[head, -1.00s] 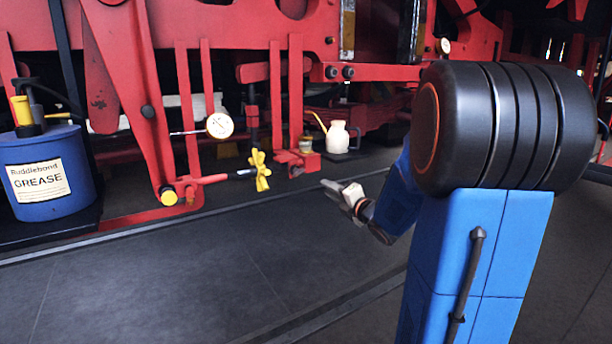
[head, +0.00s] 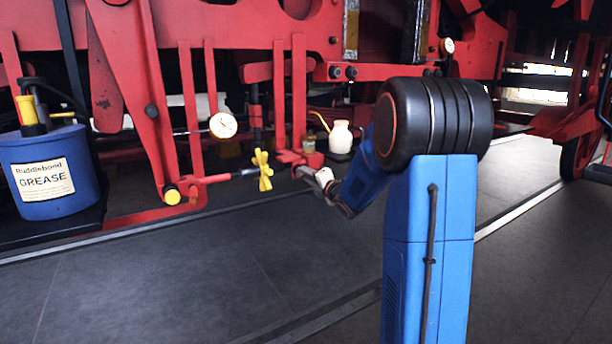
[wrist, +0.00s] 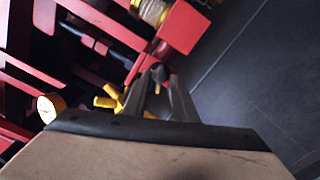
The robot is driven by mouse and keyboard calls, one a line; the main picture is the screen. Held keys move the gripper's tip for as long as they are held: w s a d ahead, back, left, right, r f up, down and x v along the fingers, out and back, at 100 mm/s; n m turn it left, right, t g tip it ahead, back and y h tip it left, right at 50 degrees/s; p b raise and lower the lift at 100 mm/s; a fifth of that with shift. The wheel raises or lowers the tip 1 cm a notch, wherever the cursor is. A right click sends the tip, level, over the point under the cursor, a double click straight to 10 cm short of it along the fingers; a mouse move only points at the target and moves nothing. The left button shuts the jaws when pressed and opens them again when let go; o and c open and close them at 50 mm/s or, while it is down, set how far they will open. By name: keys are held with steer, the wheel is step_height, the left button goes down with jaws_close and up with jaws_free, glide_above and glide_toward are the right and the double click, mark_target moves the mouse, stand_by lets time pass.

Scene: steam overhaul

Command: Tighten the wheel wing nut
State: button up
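The yellow wheel wing nut (head: 263,170) sits on the end of a horizontal rod at the lower edge of the red frame. Its lobes spread like a small wheel. My gripper (head: 303,171) is just right of it in the head view, apart from it and empty. In the wrist view part of the yellow nut (wrist: 106,101) shows left of and partly behind the fingers (wrist: 161,82). The two fingers stand apart with a narrow gap between them. Part of the nut is hidden by the left finger.
A red bracket (head: 296,158) hangs close behind my gripper; its red block (wrist: 184,27) shows in the wrist view. A dial gauge (head: 223,125), a cream oil can (head: 341,138) and a blue grease tub (head: 45,175) are nearby. The grey floor in front is clear.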

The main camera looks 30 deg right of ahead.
steer(key=shift+w, duration=0.8)
jaws_close()
steer(key=m, duration=2.1)
steer(key=shift+a+f+m, duration=0.25)
steer(key=shift+f+m, duration=0.05)
steer(key=shift+f, duration=0.05)
steer(key=shift+r, duration=0.15)
stand_by(0.6)
